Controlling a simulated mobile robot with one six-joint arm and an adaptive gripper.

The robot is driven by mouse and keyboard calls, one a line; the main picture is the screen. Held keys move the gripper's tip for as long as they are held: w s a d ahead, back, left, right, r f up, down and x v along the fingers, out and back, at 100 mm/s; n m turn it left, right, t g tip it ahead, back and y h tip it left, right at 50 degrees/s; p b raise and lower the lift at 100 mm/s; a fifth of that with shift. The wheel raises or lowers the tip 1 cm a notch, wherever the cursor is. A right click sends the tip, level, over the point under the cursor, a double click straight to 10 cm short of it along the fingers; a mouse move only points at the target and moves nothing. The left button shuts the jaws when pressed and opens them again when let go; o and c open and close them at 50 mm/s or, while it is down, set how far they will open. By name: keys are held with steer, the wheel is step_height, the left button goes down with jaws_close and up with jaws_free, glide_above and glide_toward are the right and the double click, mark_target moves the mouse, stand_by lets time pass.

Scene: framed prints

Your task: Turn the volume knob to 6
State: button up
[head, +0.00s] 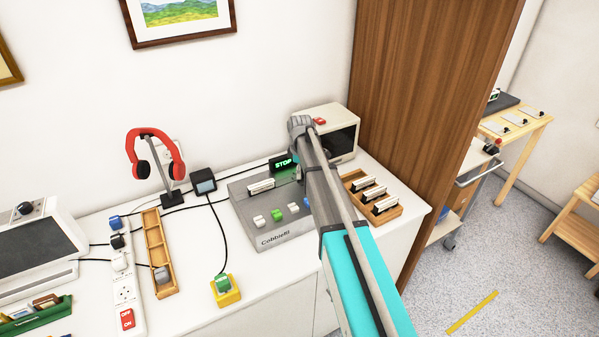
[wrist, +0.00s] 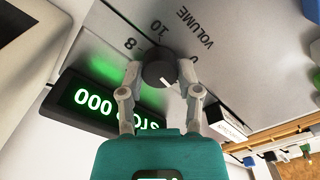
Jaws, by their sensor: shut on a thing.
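The round dark volume knob (wrist: 158,73) sits on the grey device's panel in the wrist view, with a short white mark on its lower right side. My gripper (wrist: 160,68) is shut on it, one finger at each side. The word VOLUME and the scale numbers 10 and 8 show around it. A 0 is partly covered by a finger. The 6 is not visible. In the head view the grey device (head: 262,222) stands on the white counter, and my arm hides the knob. A display (wrist: 110,105) with green text reads STOP 000.
A cream monitor-like box (head: 328,132) stands behind my arm. A wooden tray with several switch-like parts (head: 386,209) lies to the right. Red headphones (head: 153,137), a power strip (head: 124,290) and a yellow button box (head: 227,297) are to the left. Cables cross the counter.

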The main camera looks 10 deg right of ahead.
jaws_close()
steer(key=shift+a, duration=0.15)
